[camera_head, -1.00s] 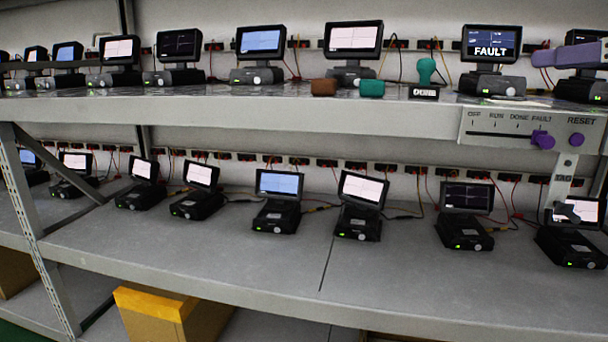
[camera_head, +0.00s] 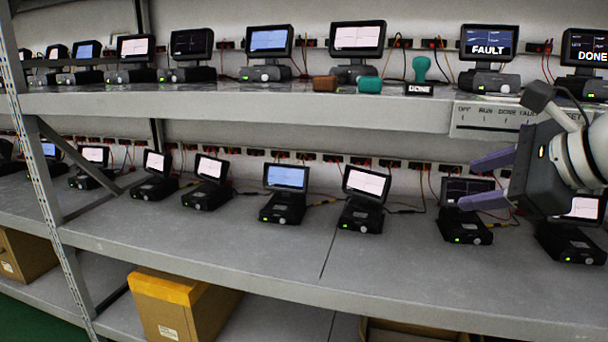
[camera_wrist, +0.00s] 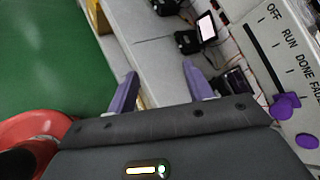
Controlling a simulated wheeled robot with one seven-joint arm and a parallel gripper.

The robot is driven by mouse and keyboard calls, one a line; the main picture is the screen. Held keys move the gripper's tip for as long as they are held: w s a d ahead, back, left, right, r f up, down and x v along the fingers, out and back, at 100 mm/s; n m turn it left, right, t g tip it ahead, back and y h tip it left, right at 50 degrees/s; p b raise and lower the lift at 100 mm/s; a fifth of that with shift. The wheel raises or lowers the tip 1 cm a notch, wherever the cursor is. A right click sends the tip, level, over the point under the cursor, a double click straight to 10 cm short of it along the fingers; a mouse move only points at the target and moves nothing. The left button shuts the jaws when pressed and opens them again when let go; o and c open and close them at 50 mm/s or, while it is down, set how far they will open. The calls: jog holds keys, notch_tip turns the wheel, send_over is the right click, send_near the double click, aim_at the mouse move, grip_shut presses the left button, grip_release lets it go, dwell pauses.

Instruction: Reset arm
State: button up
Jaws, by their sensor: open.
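My gripper (camera_head: 480,178) is at the right of the head view, in front of the lower shelf and below the label panel. Its two purple fingers are spread apart and point left, with nothing between them. In the wrist view the gripper (camera_wrist: 158,85) also shows open and empty. The panel (camera_head: 482,120) on the upper shelf's front edge reads OFF, RUN, DONE, FAULT. My gripper hides its right part in the head view. In the wrist view a purple slider knob (camera_wrist: 284,106) and a purple reset knob (camera_wrist: 307,141) show on the panel, apart from the fingers.
Testers with screens line the upper shelf (camera_head: 250,105) and the lower shelf (camera_head: 230,245). A FAULT screen (camera_head: 488,42) and a DONE screen (camera_head: 586,48) stand at upper right. A DONE stamp (camera_head: 420,70) stands nearby. A yellow-topped box (camera_head: 170,288) sits below. Green floor (camera_wrist: 50,60) is open.

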jog(key=s+a+f+n+g+h, duration=0.1)
jog(key=s+a+f+n, duration=0.2)
jog(key=f+n, duration=0.4)
jog(key=s+a+f+n+g+h, duration=0.2)
jog(key=f+n, duration=0.5)
jog(key=f, duration=0.4)
jog(key=s+a+f+n+g+h, duration=0.1)
jog(key=s+a+f+n, duration=0.3)
jog(key=f, duration=0.5)
jog(key=s+n+h, duration=0.1)
jog(key=s+n, duration=0.1)
jog(key=n, duration=0.1)
jog(key=shift+s+a+n+g, duration=0.2)
jog(key=shift+a+n+g, duration=0.1)
jog(key=shift+n, duration=0.1)
jog(key=shift+s+d+f, duration=0.1)
jog(key=shift+f, duration=0.1)
jog(key=shift+c, duration=0.2)
